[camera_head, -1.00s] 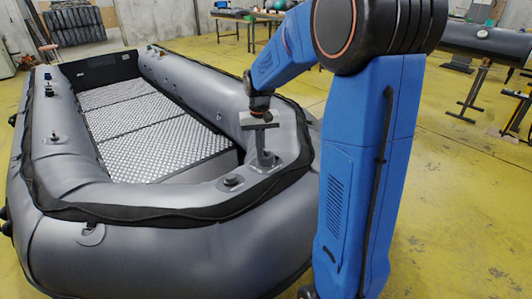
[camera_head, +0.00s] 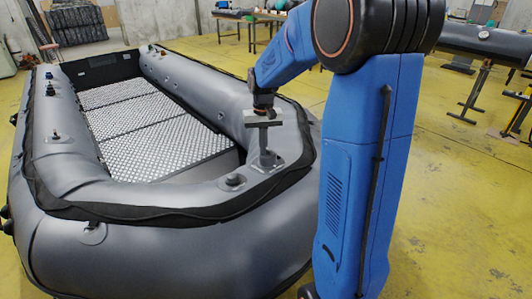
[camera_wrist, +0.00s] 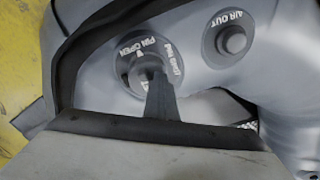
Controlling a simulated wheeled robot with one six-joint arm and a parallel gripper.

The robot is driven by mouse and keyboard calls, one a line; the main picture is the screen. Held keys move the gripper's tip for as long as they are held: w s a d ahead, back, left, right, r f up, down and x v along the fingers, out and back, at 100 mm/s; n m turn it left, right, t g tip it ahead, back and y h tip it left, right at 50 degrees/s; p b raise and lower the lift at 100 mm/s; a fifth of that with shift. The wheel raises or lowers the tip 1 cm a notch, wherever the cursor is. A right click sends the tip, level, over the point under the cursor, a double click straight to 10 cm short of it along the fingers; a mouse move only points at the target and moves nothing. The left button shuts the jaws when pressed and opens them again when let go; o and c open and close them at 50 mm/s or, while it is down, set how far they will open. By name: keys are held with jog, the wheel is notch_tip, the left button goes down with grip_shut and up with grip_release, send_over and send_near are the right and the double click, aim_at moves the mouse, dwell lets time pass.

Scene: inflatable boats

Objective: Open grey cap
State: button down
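The grey valve cap sits in a round fitting (camera_wrist: 138,66) on the boat tube in the wrist view. The fitting carries white lettering that includes "PIN OPEN". My gripper (camera_head: 266,160) points down at this valve on the near right corner of the boat in the head view. In the wrist view the narrow dark finger end (camera_wrist: 154,78) reaches over the cap and hides part of it. Only one finger outline shows, near the middle of the wide gripper body. Contact and grip on the cap cannot be told.
A second valve marked "AIR OUT" (camera_wrist: 230,40) sits close by, and a dark valve (camera_head: 233,181) stands left of my gripper. The grey inflatable boat (camera_head: 165,252) fills the left. A black band (camera_wrist: 92,40) runs close to the gripper. Yellow floor (camera_head: 455,230) is open at right.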

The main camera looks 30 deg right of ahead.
jog(key=shift+w+d+f, duration=0.1)
jog(key=shift+d+f, duration=0.05)
jog(key=shift+d, duration=0.25)
jog(key=shift+w+d+f, duration=0.1)
jog(key=shift+d, duration=0.3)
jog(key=shift+w+d+r, duration=0.2)
jog(key=shift+d+r, duration=0.1)
jog(key=shift+r, duration=0.2)
jog(key=shift+d+r, duration=0.1)
jog(key=shift+d, duration=0.05)
jog(key=shift+w+d+r, duration=0.15)
jog(key=shift+d+r, duration=0.15)
jog(key=shift+r, duration=0.05)
jog(key=shift+s+a+r, duration=0.1)
jog(key=shift+s+r, duration=0.15)
jog(key=shift+s, duration=0.15)
jog(key=shift+a+r, duration=0.55)
jog(key=shift+r, duration=0.05)
jog(key=shift+a+r, duration=0.75)
jog(key=shift+a, duration=0.25)
jog(key=shift+a+r, duration=0.7)
jog(key=shift+a, duration=0.3)
